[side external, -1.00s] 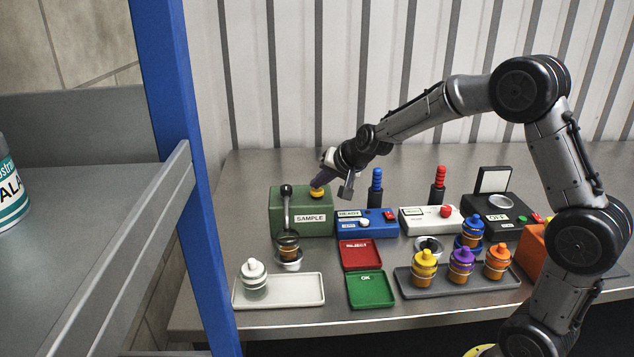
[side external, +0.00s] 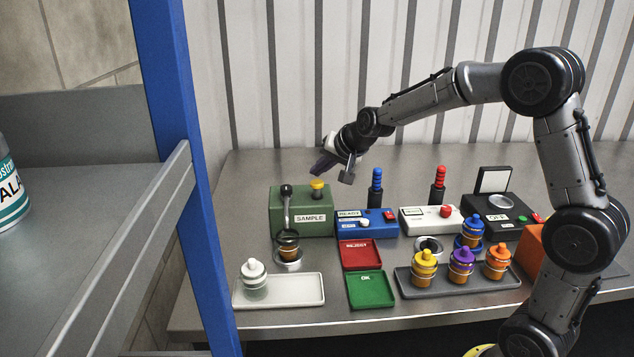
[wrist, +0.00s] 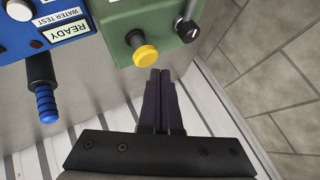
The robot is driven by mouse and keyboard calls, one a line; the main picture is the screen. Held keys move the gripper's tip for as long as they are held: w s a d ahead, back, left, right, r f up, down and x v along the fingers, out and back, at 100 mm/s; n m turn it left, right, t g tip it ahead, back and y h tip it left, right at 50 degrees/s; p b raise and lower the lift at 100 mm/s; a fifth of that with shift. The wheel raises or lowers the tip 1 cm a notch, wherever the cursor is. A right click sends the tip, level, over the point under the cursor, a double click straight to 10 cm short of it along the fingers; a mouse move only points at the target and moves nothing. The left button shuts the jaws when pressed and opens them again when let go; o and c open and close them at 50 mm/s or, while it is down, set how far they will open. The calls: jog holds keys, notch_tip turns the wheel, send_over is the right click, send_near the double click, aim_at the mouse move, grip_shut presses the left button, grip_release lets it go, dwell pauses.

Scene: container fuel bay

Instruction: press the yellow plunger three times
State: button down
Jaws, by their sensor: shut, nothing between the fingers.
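The yellow plunger (side external: 317,186) stands raised on top of the green SAMPLE box (side external: 290,222). In the wrist view the plunger (wrist: 145,55) shows as a round yellow cap on a grey stem, near the tips of my fingers. My gripper (side external: 318,171) is shut and empty. It hovers just above the plunger, with a small gap between them in the side view. In the wrist view its two dark fingers (wrist: 161,80) lie side by side.
A lever (side external: 286,205) stands on the green box's left, above a small jar (side external: 288,245). The blue READY box (side external: 375,225) is to the right. Red (side external: 361,265) and green (side external: 371,303) trays, a white tray (side external: 300,297) and a grey tray (side external: 480,285) with jars are in front.

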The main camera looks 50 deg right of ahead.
aim_at(319, 184)
jog(key=shift+r, duration=0.1)
jog(key=shift+r, duration=2.45)
jog(key=shift+r, duration=0.1)
dwell(0.7)
notch_tip(319, 184, up, 4)
jog(key=shift+f, duration=0.2)
jog(key=shift+f, duration=4.45)
jog(key=shift+f, duration=0.15)
jog(key=shift+f, duration=0.25)
